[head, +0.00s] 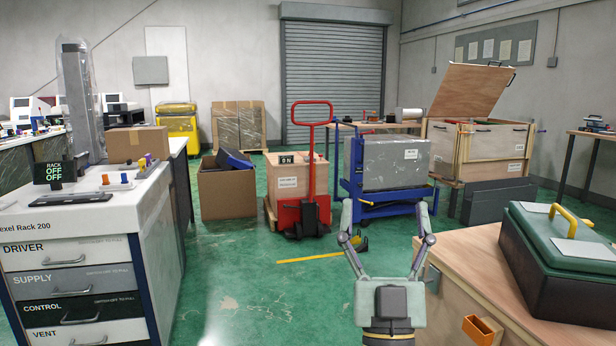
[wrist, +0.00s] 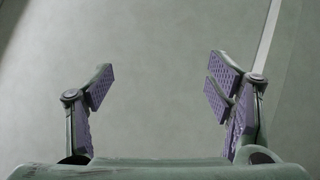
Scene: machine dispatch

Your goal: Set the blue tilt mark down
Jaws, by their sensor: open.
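I cannot pick out a blue tilt mark for certain in either view. My gripper (head: 385,208) is at the lower middle of the head view, fingers pointing up and wide apart, with nothing between them. In the wrist view my gripper (wrist: 162,85) is also open and empty, with its purple pads facing each other. Behind it there is only a plain grey-green surface with a pale strip at the upper right.
A wooden bench (head: 480,262) with a dark green case (head: 560,262) stands close at right. A white drawer cabinet (head: 95,225) stands at left. Beyond my gripper are a blue cart (head: 385,209) and a red pallet jack (head: 302,214). Green floor (head: 240,290) between is mostly clear.

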